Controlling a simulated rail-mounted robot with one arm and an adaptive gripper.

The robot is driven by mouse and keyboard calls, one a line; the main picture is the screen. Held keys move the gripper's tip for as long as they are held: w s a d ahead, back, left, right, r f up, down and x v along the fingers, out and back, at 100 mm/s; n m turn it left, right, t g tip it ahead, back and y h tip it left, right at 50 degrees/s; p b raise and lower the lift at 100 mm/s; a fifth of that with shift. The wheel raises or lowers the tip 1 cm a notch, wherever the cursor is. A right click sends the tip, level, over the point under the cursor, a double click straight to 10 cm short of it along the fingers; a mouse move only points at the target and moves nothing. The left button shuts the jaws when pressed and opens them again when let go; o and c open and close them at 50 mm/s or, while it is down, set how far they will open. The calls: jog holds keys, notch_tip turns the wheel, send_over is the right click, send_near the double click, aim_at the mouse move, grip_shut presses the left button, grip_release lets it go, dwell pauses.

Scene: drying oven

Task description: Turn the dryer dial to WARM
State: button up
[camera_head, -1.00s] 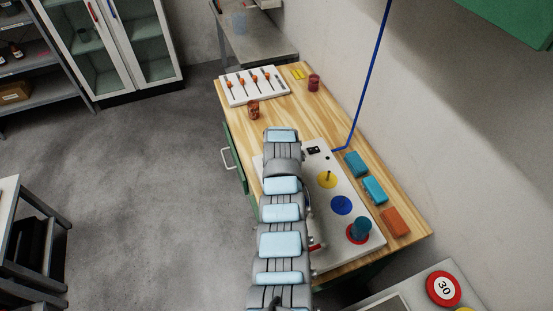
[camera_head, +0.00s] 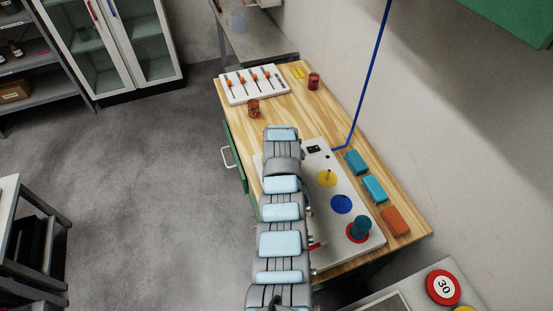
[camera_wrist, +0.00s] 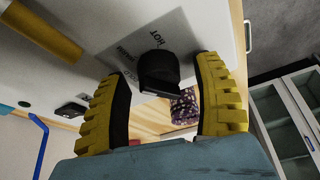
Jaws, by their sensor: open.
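The black dial (camera_wrist: 158,70) shows in the wrist view on a white panel (camera_wrist: 95,15). My gripper (camera_wrist: 163,75) is open, with one yellow-padded finger on each side of the dial. Clear gaps show between the fingers and the dial, though contact at depth cannot be judged. In the head view the white panel (camera_head: 372,252) lies on the wooden bench, and my arm hides the dial and gripper.
The panel carries a yellow disc (camera_head: 327,179), a blue disc (camera_head: 341,204) and a teal cylinder (camera_head: 360,228) on a red disc. Teal and orange blocks (camera_head: 395,221) lie right of it. A reddish-brown cup (camera_head: 253,108) stands beyond, near a slider board (camera_head: 236,97). A blue cable (camera_head: 367,85) runs upward.

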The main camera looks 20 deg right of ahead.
jog(key=v, duration=1.1)
jog(key=shift+s+r, duration=0.2)
jog(key=shift+r, duration=0.15)
jog(key=shift+w+a, duration=0.1)
dwell(0.4)
